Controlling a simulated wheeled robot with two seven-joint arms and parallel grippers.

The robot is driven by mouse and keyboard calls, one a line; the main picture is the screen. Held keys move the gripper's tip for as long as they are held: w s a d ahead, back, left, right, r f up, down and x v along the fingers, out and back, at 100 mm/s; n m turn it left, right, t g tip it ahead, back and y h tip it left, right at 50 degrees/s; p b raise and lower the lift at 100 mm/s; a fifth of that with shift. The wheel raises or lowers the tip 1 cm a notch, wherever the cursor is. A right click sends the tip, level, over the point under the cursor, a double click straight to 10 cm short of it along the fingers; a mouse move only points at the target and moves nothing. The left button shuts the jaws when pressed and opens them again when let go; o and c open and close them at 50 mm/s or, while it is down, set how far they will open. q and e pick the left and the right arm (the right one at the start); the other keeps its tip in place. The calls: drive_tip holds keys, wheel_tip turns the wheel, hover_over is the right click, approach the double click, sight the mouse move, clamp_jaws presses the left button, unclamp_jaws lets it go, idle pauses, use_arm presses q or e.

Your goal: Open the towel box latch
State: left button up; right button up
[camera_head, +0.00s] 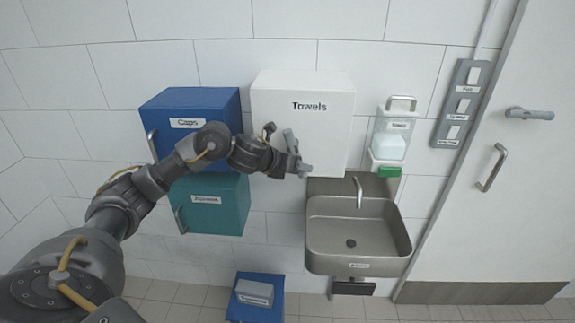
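The white towel box (323,125), lettered "Towels", hangs on the tiled wall in the upper middle of the head view. My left arm comes in from the lower left and reaches across to the box. My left gripper (299,156) is in front of the lower middle part of the box's front face. Whether it touches the box, and whether its fingers are apart or together, I cannot tell. I cannot make out a latch; the gripper and wrist cover part of the box's lower left front. My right gripper is not in view.
A blue "Caps" box (165,113) and a teal box (224,211) hang left of the towel box. A soap dispenser (393,135) and a metal sink (325,226) are to the right. A blue bin (254,311) stands below. A door (500,230) is at far right.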

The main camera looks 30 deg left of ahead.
use_arm(q)
drive_tip(key=b+v, duration=0.1)
drive_tip(key=v, duration=0.8)
drive_tip(key=shift+s+b, duration=0.15)
drive_tip(key=shift+b, duration=0.2)
drive_tip(key=shift+a+r, duration=0.1)
drive_tip(key=shift+a, duration=0.05)
